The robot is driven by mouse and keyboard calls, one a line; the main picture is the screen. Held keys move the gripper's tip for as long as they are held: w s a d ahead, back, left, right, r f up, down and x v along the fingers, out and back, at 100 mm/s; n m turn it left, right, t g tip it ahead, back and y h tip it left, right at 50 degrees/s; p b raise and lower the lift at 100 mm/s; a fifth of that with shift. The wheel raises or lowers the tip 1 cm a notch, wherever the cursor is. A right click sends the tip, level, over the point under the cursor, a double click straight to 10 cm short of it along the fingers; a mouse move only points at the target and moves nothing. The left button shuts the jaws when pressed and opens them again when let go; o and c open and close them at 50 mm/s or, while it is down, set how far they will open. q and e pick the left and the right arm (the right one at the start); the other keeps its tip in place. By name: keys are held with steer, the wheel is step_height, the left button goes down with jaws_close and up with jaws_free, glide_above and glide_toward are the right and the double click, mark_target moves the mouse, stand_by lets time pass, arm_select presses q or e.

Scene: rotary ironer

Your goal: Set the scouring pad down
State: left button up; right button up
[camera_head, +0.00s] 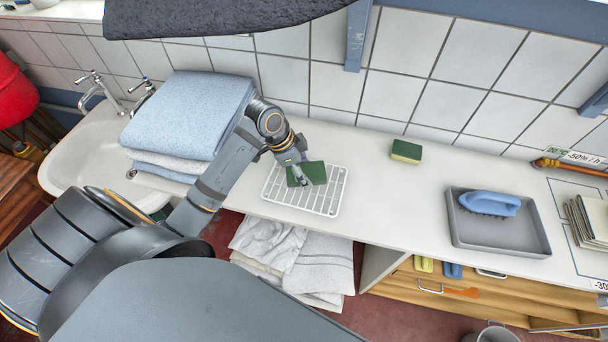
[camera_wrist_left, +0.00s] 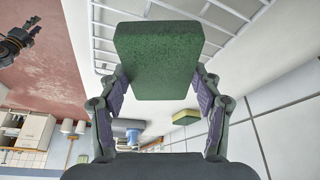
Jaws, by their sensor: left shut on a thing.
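The green scouring pad (camera_head: 314,172) is between the fingers of my left gripper (camera_head: 299,176), over the white wire rack (camera_head: 322,208) on the counter. The pad's flat green face fills the upper middle of the left wrist view (camera_wrist_left: 158,60), with a finger pressed on each side. The rack's wires show behind it in the left wrist view (camera_wrist_left: 108,30). I cannot tell whether the pad touches the rack. The fingers hide part of the pad in the head view. My right gripper is not clearly seen in the head view.
A green and yellow sponge (camera_head: 406,151) lies at the back of the counter. A grey tray (camera_head: 464,236) with a blue brush (camera_head: 489,203) stands to the right. Folded blue towels (camera_head: 190,110) are stacked left of the rack beside the sink (camera_head: 90,160). The counter between rack and tray is clear.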

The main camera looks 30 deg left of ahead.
arm_select(q)
step_height(320, 180, down, 2)
steer(key=shift+w+f+p, duration=0.1)
steer(key=shift+f+p, duration=0.15)
steer(key=shift+p, duration=0.3)
steer(key=shift+f, duration=0.4)
steer(key=shift+a, duration=0.1)
steer(key=shift+f, duration=0.1)
steer(key=shift+f, duration=0.15)
steer(key=o, duration=1)
